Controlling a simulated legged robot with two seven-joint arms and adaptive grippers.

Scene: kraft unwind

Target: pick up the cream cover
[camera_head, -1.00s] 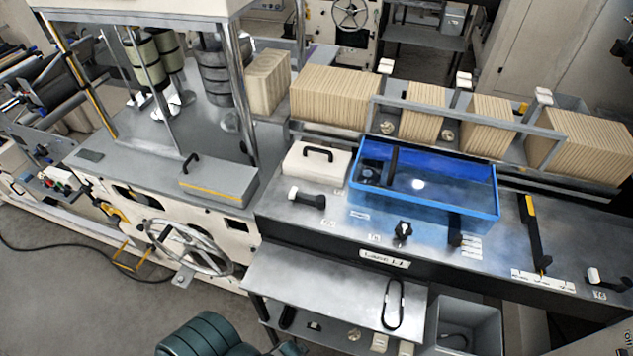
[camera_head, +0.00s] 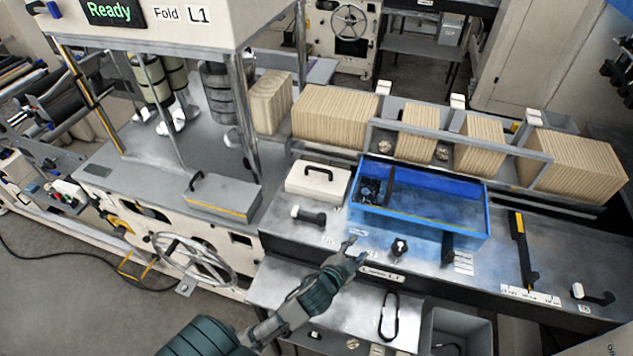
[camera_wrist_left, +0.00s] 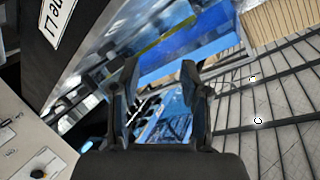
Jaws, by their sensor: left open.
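The cream cover (camera_head: 318,181) is a flat cream box-like lid with a black arched handle on top. It sits on the grey metal bench, just left of the blue tray (camera_head: 437,236). My left gripper (camera_head: 355,246) is open and empty over the front of the bench, in front of the tray and to the lower right of the cover. In the left wrist view, the open fingers (camera_wrist_left: 160,88) show with blue surfaces beyond them; I cannot make out the cover there. My right gripper does not show.
A black-handled lever with a white end (camera_head: 308,216) lies in front of the cover. A black knob (camera_head: 399,247) stands in front of the tray. A grey lid with a handle (camera_head: 222,196) is to the left. Stacks of kraft pieces (camera_head: 335,115) stand behind.

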